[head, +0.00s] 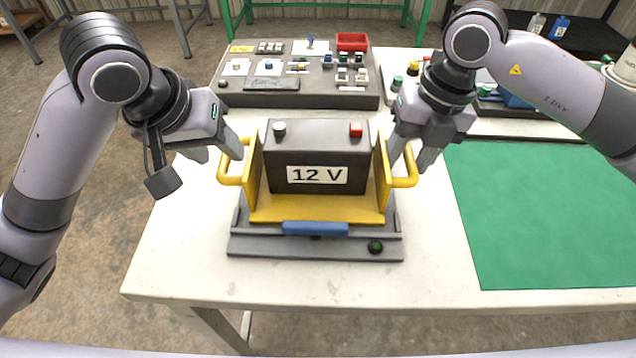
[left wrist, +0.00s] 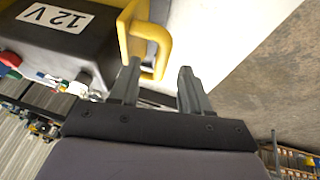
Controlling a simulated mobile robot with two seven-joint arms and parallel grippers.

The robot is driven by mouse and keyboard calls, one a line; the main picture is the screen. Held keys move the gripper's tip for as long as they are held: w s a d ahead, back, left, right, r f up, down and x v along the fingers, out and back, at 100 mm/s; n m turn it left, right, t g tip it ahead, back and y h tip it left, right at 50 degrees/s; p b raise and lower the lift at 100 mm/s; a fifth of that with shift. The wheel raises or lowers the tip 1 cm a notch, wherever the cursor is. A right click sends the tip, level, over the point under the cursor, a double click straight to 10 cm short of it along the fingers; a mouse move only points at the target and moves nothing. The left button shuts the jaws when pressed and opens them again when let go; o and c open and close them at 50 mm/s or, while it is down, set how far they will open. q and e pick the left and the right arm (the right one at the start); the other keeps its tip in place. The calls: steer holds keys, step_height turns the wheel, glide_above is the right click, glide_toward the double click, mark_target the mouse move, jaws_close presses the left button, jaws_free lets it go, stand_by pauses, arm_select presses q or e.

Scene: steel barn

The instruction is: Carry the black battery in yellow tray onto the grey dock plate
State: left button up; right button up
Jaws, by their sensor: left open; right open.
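The black battery (head: 320,146) with a "12 V" label stands upright in the yellow tray (head: 315,209), which has a loop handle on each side. The tray sits over the grey dock plate (head: 270,247), between its raised side edges, and appears to rest on it. My left gripper (head: 218,155) is open at the left handle (head: 224,176). In the left wrist view the outer part of that handle (left wrist: 161,48) reaches toward the gap between the open fingertips (left wrist: 158,72). My right gripper (head: 410,162) is open at the right handle (head: 409,181); contact is unclear.
The dock has a blue bar (head: 315,228) and a green button (head: 375,246) at its front. A grey control panel (head: 297,85) with a red bin (head: 351,42) stands behind. A green mat (head: 550,215) lies clear at right. The white table (head: 180,255) is bare in front and left.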

arm_select(q)
steer(key=shift+v, duration=0.9)
arm_select(e)
steer(key=shift+a, duration=0.1)
arm_select(q)
steer(key=shift+a+r, duration=0.1)
steer(key=shift+r, duration=0.1)
arm_select(e)
steer(key=shift+r, duration=0.4)
step_height(320, 180, up, 11)
steer(key=d, duration=0.2)
steer(key=shift+d, duration=0.15)
